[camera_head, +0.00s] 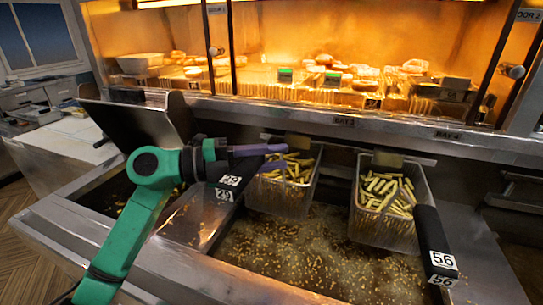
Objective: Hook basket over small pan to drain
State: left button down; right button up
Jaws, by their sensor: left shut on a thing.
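My left gripper (284,157), with purple fingers on a green arm, is shut at the black handle (224,193) labelled 29 of the left wire basket (285,200). The fingers partly cover the handle's upper end. This basket holds fries and sits at the back of the wide frying pan (290,262) of bubbling oil. A second basket (383,228) with fries and a black handle labelled 56 is to its right. A narrower, dark pan (108,195) lies at the left, mostly hidden behind my arm. My right gripper is not in view.
A steel rail (400,133) runs along the back, below a lit warming shelf (290,85) with food. An upright metal panel (135,122) stands close behind my left arm. A pale counter (55,145) is at the far left.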

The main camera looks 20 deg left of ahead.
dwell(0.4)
pick_arm(q)
jog(key=shift+f+b, duration=0.35)
jog(key=shift+f, duration=0.2)
jog(key=c, duration=0.6)
grip_release()
jog(key=shift+o, duration=0.2)
